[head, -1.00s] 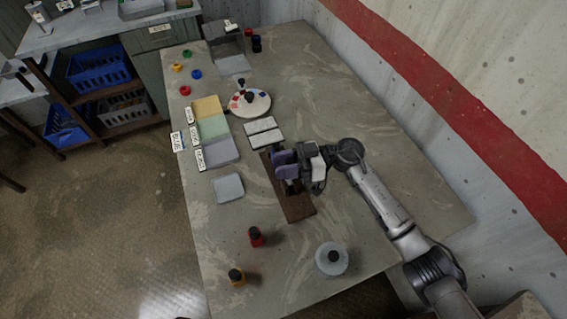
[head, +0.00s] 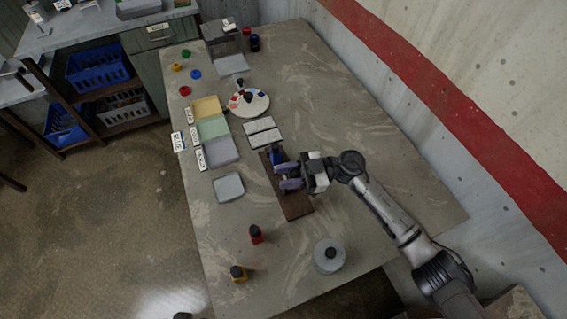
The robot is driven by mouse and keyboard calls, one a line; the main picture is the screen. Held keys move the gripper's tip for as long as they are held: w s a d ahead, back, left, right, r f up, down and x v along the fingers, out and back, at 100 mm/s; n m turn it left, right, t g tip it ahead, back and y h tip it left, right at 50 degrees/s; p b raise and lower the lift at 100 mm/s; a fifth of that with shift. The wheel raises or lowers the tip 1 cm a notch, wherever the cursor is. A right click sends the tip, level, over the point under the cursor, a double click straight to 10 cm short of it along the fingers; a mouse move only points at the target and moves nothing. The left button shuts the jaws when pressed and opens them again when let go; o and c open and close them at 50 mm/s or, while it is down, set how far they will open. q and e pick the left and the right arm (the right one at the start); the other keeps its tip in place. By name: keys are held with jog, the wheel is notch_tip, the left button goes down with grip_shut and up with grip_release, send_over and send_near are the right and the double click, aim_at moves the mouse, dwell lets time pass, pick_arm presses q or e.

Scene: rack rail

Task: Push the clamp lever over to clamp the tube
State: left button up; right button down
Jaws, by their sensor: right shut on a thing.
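A brown wooden board (head: 293,205) lies on the table, with a blue and dark clamp fixture (head: 277,156) on its far half. My right gripper (head: 289,176) is over the board at the fixture, reaching in from the right. Its two purplish fingers are shut on a small part there, which I take to be the clamp lever; the fingers mostly hide it. The tube cannot be made out at this size. My left gripper is not in view.
Coloured trays (head: 220,152) and a round white dial (head: 249,103) lie left and beyond. The table right of the dial is clear.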

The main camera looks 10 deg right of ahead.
jog(key=shift+s+d+f+n, duration=0.15)
jog(key=shift+s+f+n, duration=0.05)
jog(key=shift+s+n, duration=0.25)
jog(key=shift+s+d+f+n, duration=0.1)
jog(key=shift+s+f+n, duration=0.1)
jog(key=shift+s+n, duration=0.25)
jog(key=shift+w, duration=0.1)
jog(key=c, duration=0.8)
grip_release()
jog(key=shift+d, duration=0.15)
jog(key=shift+w+d+f, duration=0.1)
jog(key=shift+w+d, duration=0.05)
jog(key=shift+d, duration=1.05)
jog(key=shift+w+d+f, duration=0.1)
jog(key=shift+w+d, duration=0.05)
jog(key=shift+d, duration=1.05)
jog(key=shift+w+d+f, duration=0.1)
jog(key=shift+w+d, duration=0.05)
jog(key=shift+d, duration=1.05)
jog(key=shift+c, duration=0.5)
